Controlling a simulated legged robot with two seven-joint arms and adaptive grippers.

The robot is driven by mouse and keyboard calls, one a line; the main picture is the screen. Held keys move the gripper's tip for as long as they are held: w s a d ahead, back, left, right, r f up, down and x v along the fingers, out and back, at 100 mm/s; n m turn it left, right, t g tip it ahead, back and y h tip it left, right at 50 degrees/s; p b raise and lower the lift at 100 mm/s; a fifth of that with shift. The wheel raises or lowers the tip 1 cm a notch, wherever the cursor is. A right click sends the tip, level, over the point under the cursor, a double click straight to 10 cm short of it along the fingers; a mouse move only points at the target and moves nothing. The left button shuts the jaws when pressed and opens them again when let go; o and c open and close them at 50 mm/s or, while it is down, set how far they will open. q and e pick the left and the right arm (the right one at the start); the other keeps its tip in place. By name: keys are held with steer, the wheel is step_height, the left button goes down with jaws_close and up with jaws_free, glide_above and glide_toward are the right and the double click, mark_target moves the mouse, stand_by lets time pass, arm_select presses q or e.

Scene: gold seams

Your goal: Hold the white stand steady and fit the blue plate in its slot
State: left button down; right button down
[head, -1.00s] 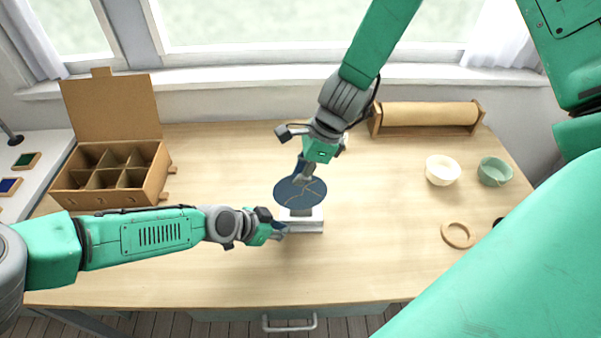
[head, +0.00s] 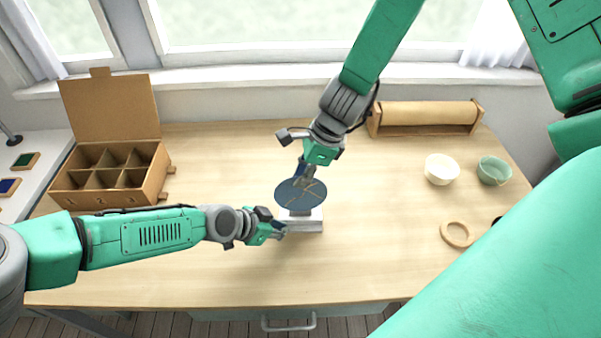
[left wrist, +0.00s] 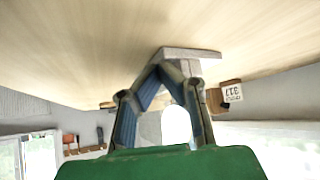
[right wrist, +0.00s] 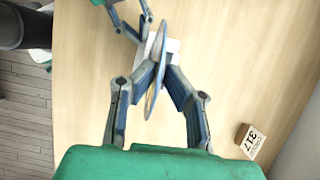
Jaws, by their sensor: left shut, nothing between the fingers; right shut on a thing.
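The blue plate (head: 296,196), crossed by gold seams, stands tilted over the white stand (head: 308,226) near the table's middle. My right gripper (head: 304,180) is shut on the plate's upper part; the right wrist view shows the plate (right wrist: 157,68) edge-on between the fingers. The plate's lower edge overlaps the stand in the head view. The slot is hidden, so I cannot tell whether the edge is inside it. My left gripper (head: 282,230) is shut and empty at the stand's left side. In the left wrist view its fingertips are close to the stand (left wrist: 190,53); contact is unclear.
A divided cardboard box (head: 112,178) with its lid up stands at the left. A paper roll (head: 428,116) lies at the back right. A cream bowl (head: 441,169), a green bowl (head: 494,170) and a wooden ring (head: 457,234) are at the right. The table's front is clear.

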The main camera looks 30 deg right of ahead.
steer(key=shift+f, duration=1.7)
steer(key=c, duration=1.1)
jaws_free()
steer(key=shift+c, duration=0.2)
steer(key=shift+r, duration=4)
